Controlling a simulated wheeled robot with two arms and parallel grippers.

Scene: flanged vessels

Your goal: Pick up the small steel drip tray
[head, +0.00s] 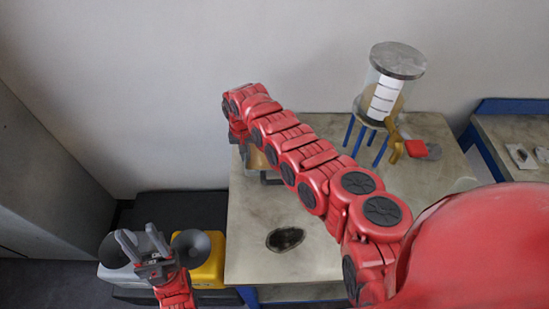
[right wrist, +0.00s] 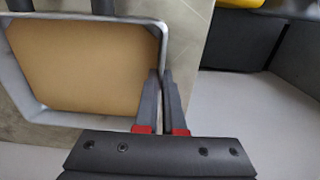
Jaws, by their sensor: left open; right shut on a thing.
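The small steel drip tray (right wrist: 85,65) fills the left of the right wrist view, with a grey rim and a plain tan inside. My right gripper (right wrist: 160,75) is shut on the tray's right rim, one finger on each side of the wall. In the head view only a bit of the tray (head: 257,159) shows under the end of my right arm, at the table's far left corner; my right fingers are hidden there. I cannot tell whether the tray touches the table. My left gripper (head: 128,243) is open and empty, left of the table.
A clear vessel (head: 383,88) with a grey lid stands on blue legs at the table's back right, with a brass-coloured valve (head: 394,140) and red part. A dark oval patch (head: 285,239) marks the table (head: 250,225). A yellow bin (head: 210,262) stands left of it.

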